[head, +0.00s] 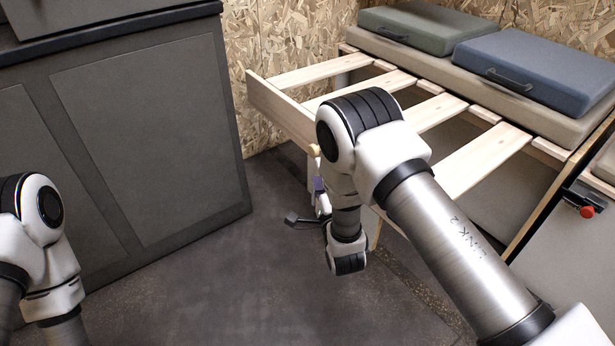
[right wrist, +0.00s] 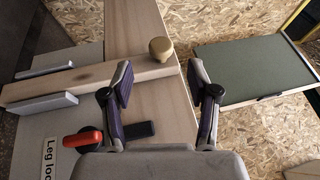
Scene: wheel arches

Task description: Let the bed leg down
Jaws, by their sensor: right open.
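The bed leg (right wrist: 100,80) is a pale wooden bar. In the right wrist view it lies across the left half, between two grey brackets (right wrist: 45,100), with a round wooden knob (right wrist: 160,49) near its right end. A red lever (right wrist: 84,139) sits just below the bar, by a partly hidden label reading "Leg loc". My right gripper (right wrist: 160,82) is open, its purple-padded fingers apart on either side of the bar's knob end. In the head view my right gripper (head: 314,203) is partly hidden by my arm, by the bed's front rail (head: 280,110). My left gripper is out of view.
The slatted bed frame (head: 436,111) is extended, with a green cushion (head: 420,26) and a blue cushion (head: 545,66) behind it. A dark cabinet (head: 150,110) stands at the left. The dark floor (head: 220,290) between cabinet and bed is clear.

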